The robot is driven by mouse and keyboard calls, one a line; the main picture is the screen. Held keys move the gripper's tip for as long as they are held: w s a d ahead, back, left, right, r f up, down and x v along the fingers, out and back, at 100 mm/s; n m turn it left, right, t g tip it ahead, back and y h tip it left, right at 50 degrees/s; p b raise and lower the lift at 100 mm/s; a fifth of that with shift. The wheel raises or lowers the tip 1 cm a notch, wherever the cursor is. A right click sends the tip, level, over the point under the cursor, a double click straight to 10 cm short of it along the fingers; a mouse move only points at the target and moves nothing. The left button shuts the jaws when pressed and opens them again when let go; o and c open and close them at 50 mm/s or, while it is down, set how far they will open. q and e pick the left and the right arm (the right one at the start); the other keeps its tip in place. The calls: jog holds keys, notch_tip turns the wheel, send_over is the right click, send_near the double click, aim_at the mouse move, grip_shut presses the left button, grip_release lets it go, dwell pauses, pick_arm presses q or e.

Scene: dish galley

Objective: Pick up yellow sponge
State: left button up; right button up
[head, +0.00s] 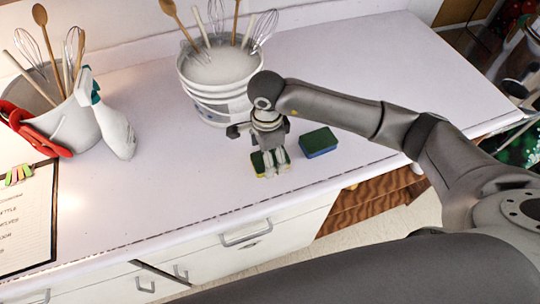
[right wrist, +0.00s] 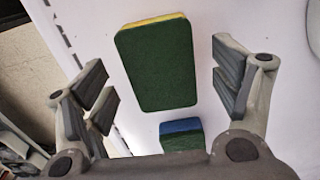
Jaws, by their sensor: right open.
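The yellow sponge (head: 257,163) lies on the white counter, green scouring side up, with its yellow edge showing. In the right wrist view the same sponge (right wrist: 155,68) lies ahead, between and beyond the fingers. My right gripper (head: 271,172) is directly over it in the head view and partly hides it. In the right wrist view the gripper (right wrist: 163,98) is open, with its fingers on either side and nothing held. A blue sponge (head: 318,142) with a green top lies to the right. It also shows low in the right wrist view (right wrist: 181,134). My left gripper is not seen.
A white bucket (head: 212,95) with whisks and wooden spoons stands just behind the gripper. A spray bottle (head: 115,130), a second utensil bucket (head: 70,124) and red item (head: 35,130) are at left. The counter's front edge is close.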

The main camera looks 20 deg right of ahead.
jog(key=shift+f, duration=1.1)
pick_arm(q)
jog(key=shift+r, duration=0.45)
pick_arm(e)
jog(key=c, duration=0.8)
jog(key=shift+r, duration=0.1)
jog(key=shift+w+r, duration=0.1)
jog(key=shift+r, duration=0.4)
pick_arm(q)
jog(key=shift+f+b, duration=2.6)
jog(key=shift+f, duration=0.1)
pick_arm(e)
jog(key=s+a+r, duration=0.3)
jog(key=s+r, duration=0.9)
jog(key=s, duration=0.2)
